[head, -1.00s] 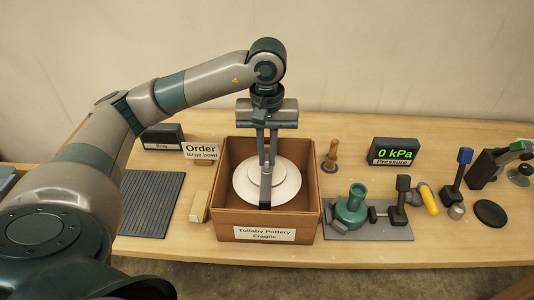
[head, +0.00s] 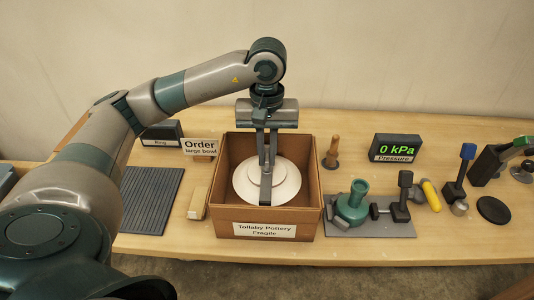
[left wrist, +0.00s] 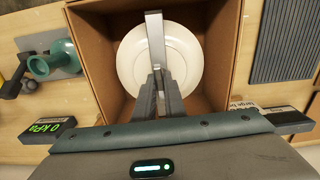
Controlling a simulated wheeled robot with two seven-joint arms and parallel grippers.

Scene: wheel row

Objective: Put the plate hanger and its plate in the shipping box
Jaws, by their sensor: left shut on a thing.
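My left gripper (head: 266,163) points straight down into the open brown shipping box (head: 226,217), labelled "Tollaby Pottery Fragile". It is shut on the plate hanger (head: 266,188), a narrow grey bar lying across the white plate (head: 242,183). In the left wrist view the fingers (left wrist: 160,82) close on the bar (left wrist: 154,38), with the round plate (left wrist: 187,55) behind it. Hanger and plate are inside the box walls. I cannot tell whether the plate touches the box floor. My right gripper does not show.
Left of the box are a ribbed grey mat (head: 151,200), a pale block (head: 198,203) and an "Order large bowl" sign (head: 200,147). To its right are a wooden peg (head: 332,152), a green flask (head: 353,205) on a grey plate and a 0 kPa pressure display (head: 397,147).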

